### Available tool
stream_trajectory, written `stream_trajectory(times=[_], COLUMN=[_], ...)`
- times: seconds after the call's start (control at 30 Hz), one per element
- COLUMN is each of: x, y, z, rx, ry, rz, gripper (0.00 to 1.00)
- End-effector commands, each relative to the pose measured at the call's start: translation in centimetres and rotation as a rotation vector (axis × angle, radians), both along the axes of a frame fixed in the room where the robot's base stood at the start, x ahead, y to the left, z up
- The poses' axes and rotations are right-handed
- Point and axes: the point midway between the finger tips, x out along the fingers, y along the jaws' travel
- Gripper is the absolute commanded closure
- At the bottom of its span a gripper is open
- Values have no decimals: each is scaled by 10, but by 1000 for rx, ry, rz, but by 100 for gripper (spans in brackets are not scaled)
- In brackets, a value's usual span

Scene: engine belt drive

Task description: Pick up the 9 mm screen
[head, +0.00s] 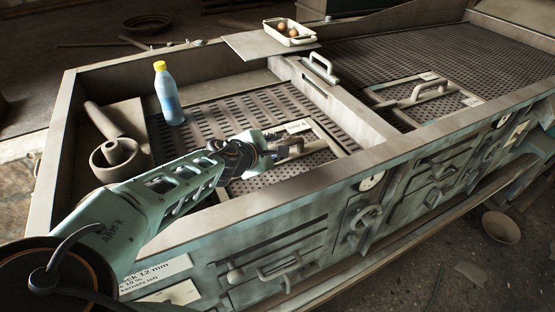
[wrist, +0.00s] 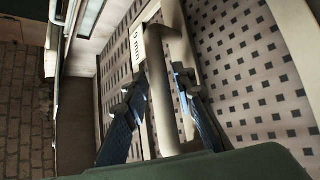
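The 9 mm screen (head: 238,107) is a perforated metal plate lying in the left bay of the long machine. Its light frame, handle and label are near the bay's front right. In the wrist view the label (wrist: 138,48) reads 9 mm, beside the pale round handle (wrist: 158,95) and the plate with square holes (wrist: 250,75). My gripper (head: 272,153) is low over the screen at the handle. In the wrist view my gripper (wrist: 160,88) has its two dark fingers apart, one on each side of the handle, with gaps showing. The gripper partly hides the handle in the head view.
A blue bottle with yellow cap (head: 168,93) stands at the bay's back left. A metal cup-like part (head: 117,158) sits left. The bay's front rim (head: 290,192) and divider (head: 345,105) bound the screen. Another screen (head: 450,60) with handles lies right. A tray (head: 290,38) holds round brown objects.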

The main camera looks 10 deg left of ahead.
Motion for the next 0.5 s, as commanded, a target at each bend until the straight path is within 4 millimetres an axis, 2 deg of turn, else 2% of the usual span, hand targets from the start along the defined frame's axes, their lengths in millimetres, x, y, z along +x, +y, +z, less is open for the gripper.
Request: stream_trajectory(times=[0.03,0.2,0.5], x=[0,0,0], y=[0,0,0], z=[0,0,0], rx=[0,0,-1], ry=[0,0,0], rz=[0,0,1], gripper=[81,100,100])
